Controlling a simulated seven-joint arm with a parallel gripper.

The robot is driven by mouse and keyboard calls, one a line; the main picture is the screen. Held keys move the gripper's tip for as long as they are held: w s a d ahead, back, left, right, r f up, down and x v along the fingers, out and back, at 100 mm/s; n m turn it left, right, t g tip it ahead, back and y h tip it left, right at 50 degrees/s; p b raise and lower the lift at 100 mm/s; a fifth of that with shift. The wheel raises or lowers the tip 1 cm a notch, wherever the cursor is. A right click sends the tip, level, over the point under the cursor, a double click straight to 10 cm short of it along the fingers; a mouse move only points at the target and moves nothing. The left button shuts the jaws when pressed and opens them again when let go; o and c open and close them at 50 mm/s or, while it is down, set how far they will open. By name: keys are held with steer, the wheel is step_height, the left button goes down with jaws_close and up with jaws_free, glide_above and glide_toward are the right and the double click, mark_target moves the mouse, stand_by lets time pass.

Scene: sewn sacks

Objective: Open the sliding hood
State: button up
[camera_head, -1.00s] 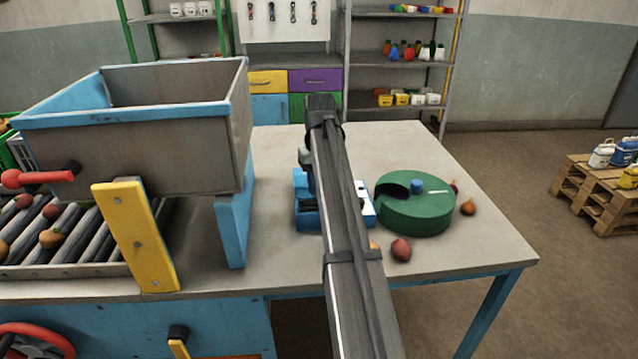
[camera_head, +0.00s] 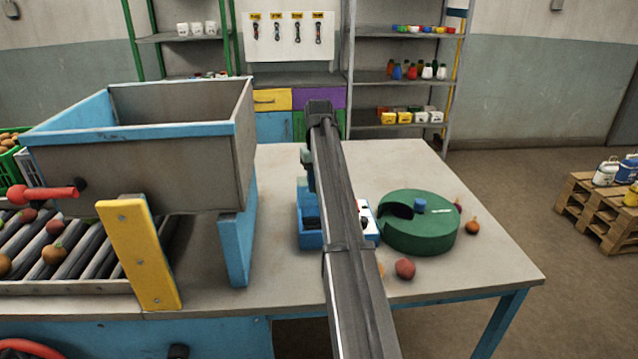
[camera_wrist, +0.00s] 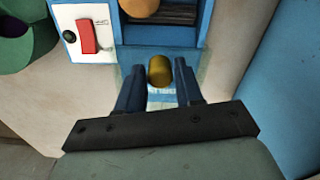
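The blue machine (camera_head: 311,238) stands on the table, partly hidden behind my arm. In the wrist view, its blue frame (camera_wrist: 206,30) has a dark slatted opening (camera_wrist: 160,17) with a round orange item (camera_wrist: 138,7) in it. The hood is a clear pane (camera_wrist: 202,72) that reaches past the frame's edge toward the bottom of the picture. A yellow-brown knob (camera_wrist: 160,71) stands on it. In the head view the fingers (camera_head: 308,172) are mostly hidden.
A white panel (camera_wrist: 88,15) with a red switch (camera_wrist: 86,36) is beside the opening. A green round container (camera_head: 420,230) and small fruits (camera_head: 405,269) lie right of the machine. A grey hopper (camera_head: 150,165) stands left. The table's back right is clear.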

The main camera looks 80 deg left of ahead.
steer(key=o, duration=0.3)
step_height(320, 180, up, 14)
steer(key=shift+f, duration=0.1)
stand_by(0.6)
stand_by(0.5)
